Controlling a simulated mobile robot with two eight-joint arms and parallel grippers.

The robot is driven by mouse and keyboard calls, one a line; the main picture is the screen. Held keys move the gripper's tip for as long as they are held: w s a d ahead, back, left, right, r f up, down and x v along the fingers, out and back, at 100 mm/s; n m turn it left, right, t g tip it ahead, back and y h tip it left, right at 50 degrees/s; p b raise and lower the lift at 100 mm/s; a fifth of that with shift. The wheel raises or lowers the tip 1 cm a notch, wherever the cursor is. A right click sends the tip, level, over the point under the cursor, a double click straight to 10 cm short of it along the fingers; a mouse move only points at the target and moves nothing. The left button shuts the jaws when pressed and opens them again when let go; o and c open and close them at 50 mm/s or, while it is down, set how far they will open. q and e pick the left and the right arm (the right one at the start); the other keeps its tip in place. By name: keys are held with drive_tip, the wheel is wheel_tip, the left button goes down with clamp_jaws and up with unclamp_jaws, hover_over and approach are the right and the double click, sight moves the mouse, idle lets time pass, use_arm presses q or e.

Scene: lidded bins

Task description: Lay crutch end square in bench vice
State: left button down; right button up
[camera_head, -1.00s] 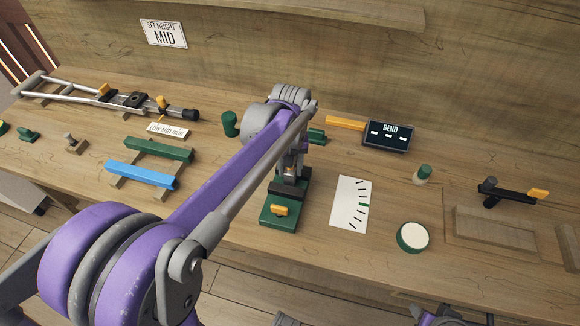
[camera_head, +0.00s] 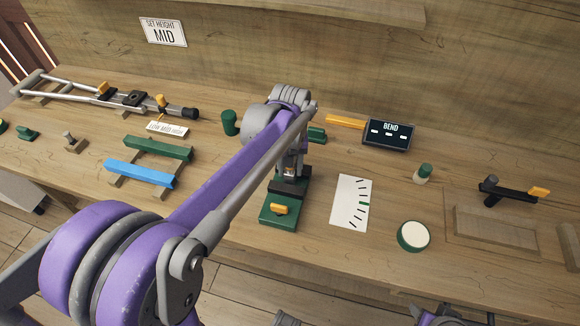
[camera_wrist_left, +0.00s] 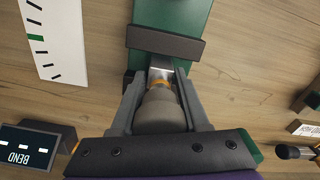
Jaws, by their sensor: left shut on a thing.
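The bench vice is green with dark jaws; its base (camera_head: 272,217) with a yellow handle shows below my left gripper (camera_head: 290,168). In the left wrist view its dark jaw (camera_wrist_left: 165,43) lies just ahead of my fingertips (camera_wrist_left: 161,82). My left gripper is shut on a grey-brown cylindrical crutch end (camera_wrist_left: 160,112), with an orange ring and a bright metal part pointing at the jaw. Whether the metal part is seated in or only against the jaws is unclear. My arm hides much of the vice in the head view.
A crutch (camera_head: 75,92) with a black tip lies at the back left. Green (camera_head: 158,148) and blue (camera_head: 140,174) bars lie left of the vice. A marked white card (camera_head: 350,203), a BEND display (camera_head: 388,135) and a round green-rimmed disc (camera_head: 413,236) are to the right.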

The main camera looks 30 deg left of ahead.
use_arm(q)
drive_tip(key=shift+c, duration=1.6)
unclamp_jaws()
drive_tip(key=shift+r, duration=0.1)
wheel_tip(320, 180, up, 11)
drive_tip(key=shift+f+p, duration=0.2)
drive_tip(key=shift+p, duration=0.4)
drive_tip(key=s+d+f+m+t+p, duration=0.2)
drive_tip(key=s+d+f+m, duration=0.1)
drive_tip(key=s, duration=0.4)
drive_tip(key=s+d+f+m+t+p, duration=0.2)
drive_tip(key=s+d+f+m+t, duration=0.1)
drive_tip(key=s, duration=0.5)
drive_tip(key=shift+s+d+f+p, duration=0.3)
drive_tip(key=shift+d+f+p, duration=0.1)
drive_tip(key=shift+f, duration=0.35)
